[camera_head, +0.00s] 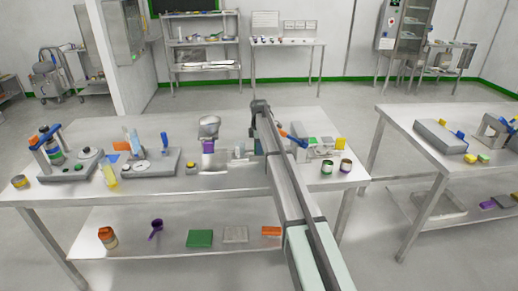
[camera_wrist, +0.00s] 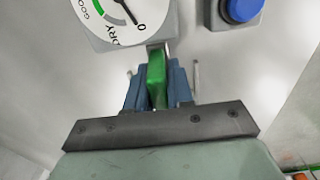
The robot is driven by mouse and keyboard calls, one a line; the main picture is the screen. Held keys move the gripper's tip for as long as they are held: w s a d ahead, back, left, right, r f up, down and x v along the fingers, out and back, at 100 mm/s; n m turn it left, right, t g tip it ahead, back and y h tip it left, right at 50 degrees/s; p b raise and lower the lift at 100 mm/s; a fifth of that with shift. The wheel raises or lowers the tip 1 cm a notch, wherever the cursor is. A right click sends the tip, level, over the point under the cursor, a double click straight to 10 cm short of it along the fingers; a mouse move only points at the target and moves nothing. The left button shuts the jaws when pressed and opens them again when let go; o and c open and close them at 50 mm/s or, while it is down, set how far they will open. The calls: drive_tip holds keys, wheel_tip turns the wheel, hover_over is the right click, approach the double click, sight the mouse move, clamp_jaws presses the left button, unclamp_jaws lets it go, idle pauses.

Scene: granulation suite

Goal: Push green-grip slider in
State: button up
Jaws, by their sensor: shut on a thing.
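The green grip (camera_wrist: 156,78) of the slider stands upright in the middle of the wrist view. A short grey metal piece shows just beyond its far end, below a dial. My gripper (camera_wrist: 157,95) has blue fingers on both sides of the green grip and is shut on it. How far the slider stands out cannot be told, as its lower part is hidden by the fingers and gripper body. In the head view my arm reaches over the table, and the slider cannot be made out clearly behind it.
A white dial (camera_wrist: 115,15) marked DRY is just beyond the grip. A blue round button (camera_wrist: 240,10) sits to the right.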

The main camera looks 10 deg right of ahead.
sight(241, 148)
clamp_jaws()
drive_tip(key=a, duration=0.8)
drive_tip(key=shift+a, duration=0.15)
drive_tip(key=o, duration=0.7)
unclamp_jaws()
drive_tip(key=shift+c, duration=0.2)
